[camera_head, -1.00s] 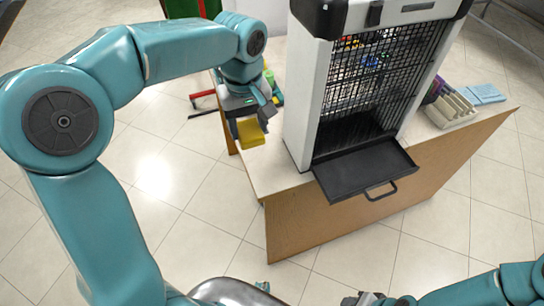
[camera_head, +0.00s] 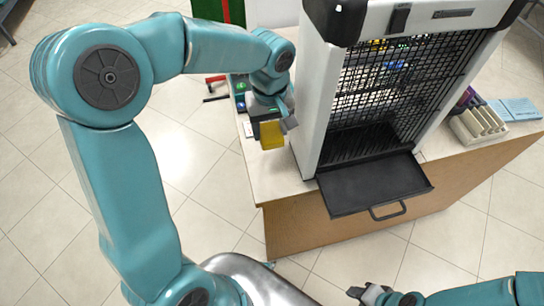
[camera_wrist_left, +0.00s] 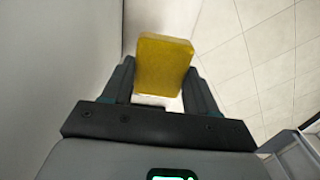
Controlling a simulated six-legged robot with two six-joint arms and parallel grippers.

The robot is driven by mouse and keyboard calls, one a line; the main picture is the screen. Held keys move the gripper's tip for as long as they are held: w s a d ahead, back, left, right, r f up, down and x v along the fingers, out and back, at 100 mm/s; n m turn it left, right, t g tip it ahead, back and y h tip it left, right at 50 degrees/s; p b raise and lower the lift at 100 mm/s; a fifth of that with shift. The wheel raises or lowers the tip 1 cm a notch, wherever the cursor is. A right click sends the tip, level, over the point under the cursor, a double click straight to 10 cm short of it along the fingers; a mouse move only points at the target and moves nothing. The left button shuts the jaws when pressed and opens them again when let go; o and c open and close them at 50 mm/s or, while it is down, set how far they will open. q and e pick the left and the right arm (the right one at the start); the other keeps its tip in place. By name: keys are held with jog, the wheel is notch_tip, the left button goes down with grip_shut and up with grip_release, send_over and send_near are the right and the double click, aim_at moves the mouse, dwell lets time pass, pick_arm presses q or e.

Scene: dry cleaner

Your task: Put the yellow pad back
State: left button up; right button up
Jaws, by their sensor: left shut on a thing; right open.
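The yellow pad (camera_head: 271,135) is held by my left gripper (camera_head: 270,122) above the left end of the wooden table, beside the left side of the white machine. In the left wrist view the yellow pad (camera_wrist_left: 163,64) stands out between the two fingers of the left gripper (camera_wrist_left: 160,85), which are shut on it. My right gripper (camera_head: 366,292) shows at the bottom of the head view, open and away from the table; its fingers are small and partly cut off.
The white machine (camera_head: 312,110) with a black grille stands on the table (camera_head: 350,222); its black tray (camera_head: 372,186) sticks out in front. At right are a cream divided holder (camera_head: 478,124) and blue pads (camera_head: 520,109). A green and red object stands behind.

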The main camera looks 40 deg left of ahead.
pick_arm(q)
send_over(270, 166)
notch_tip(270, 166, down, 8)
jog(key=shift+s+a+r, duration=0.1)
jog(key=shift+f, duration=0.4)
notch_tip(270, 166, down, 4)
jog(key=shift+r, duration=0.2)
jog(key=shift+w+f, duration=0.2)
jog(key=shift+f, duration=0.15)
jog(key=shift+s, duration=0.1)
jog(key=shift+b, duration=0.4)
jog(key=o, duration=1)
jog(key=shift+f, duration=0.1)
